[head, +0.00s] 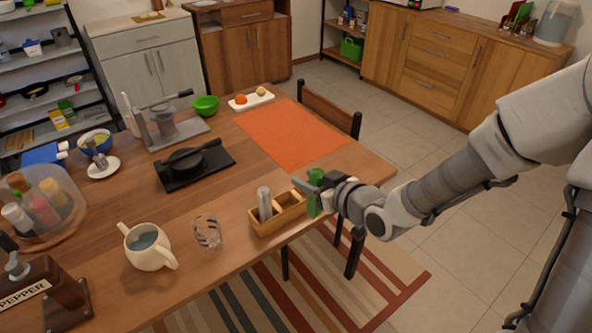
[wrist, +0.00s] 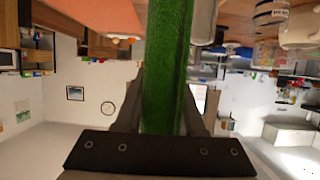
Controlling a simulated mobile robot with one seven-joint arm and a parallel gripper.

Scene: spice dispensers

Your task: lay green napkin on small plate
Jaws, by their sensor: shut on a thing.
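The green napkin (head: 313,203) is held by my gripper (head: 324,187) at the table's near right edge, just right of the wooden caddy. My gripper is shut on it. In the wrist view the napkin (wrist: 166,55) is a long green strip between the two fingers of my gripper (wrist: 165,108). A small round white plate (head: 103,171) lies at the table's left side, far from my gripper. A grey-and-white object stands on it; I cannot tell what it is.
A two-compartment wooden caddy (head: 280,219) holds a silver shaker (head: 265,203). A glass (head: 207,233), a white pot (head: 148,247), a black tray with a pan (head: 195,165) and a grey press (head: 170,128) stand on the table.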

